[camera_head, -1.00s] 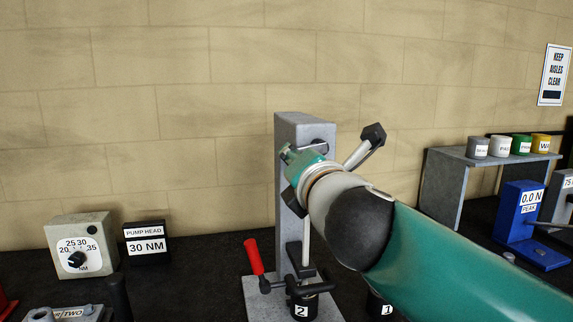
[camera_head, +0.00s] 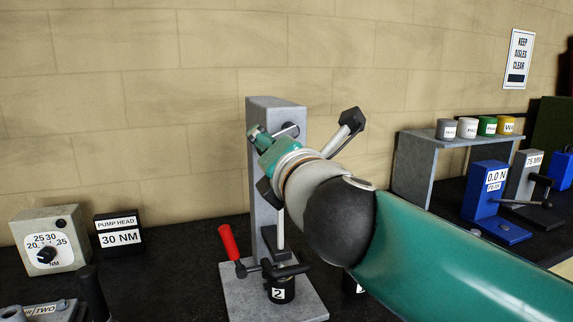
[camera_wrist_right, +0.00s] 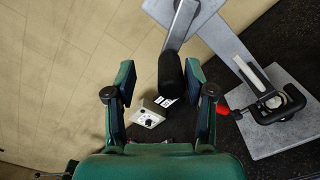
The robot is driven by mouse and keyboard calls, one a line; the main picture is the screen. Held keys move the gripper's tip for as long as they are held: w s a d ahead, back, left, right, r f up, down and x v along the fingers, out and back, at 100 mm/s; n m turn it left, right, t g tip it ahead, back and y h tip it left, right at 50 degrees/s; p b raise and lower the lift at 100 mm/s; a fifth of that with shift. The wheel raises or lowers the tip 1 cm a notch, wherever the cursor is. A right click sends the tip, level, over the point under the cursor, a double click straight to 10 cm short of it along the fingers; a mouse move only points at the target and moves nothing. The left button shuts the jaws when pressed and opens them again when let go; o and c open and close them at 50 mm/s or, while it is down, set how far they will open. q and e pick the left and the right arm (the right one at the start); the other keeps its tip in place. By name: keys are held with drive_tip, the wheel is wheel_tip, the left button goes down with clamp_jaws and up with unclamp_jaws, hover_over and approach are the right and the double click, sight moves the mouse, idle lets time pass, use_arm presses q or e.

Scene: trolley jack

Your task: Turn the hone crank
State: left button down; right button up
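The hone stand is a grey column (camera_head: 260,140) on a flat grey base (camera_head: 237,303). In the right wrist view, its crank has a flat grey arm (camera_wrist_right: 181,25) and a black grip (camera_wrist_right: 170,74). My right gripper (camera_wrist_right: 160,76) is open there, with a finger on each side of the grip. The grip is nearer the right-hand finger, with a gap on the left; contact is not clear. My left gripper is out of view.
A clamp with a red handle (camera_head: 229,242) and a black cylinder marked 2 (camera_head: 281,291) stand on the base. A torque dial box (camera_head: 46,240) and a 30 NM display (camera_head: 119,237) are left. A grey shelf (camera_head: 417,165) and blue gauge (camera_head: 489,195) are right.

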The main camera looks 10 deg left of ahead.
drive_tip(key=v, duration=0.9)
drive_tip(key=shift+s+d, duration=0.2)
drive_tip(key=shift+s, duration=0.15)
drive_tip(key=shift+f, duration=0.1)
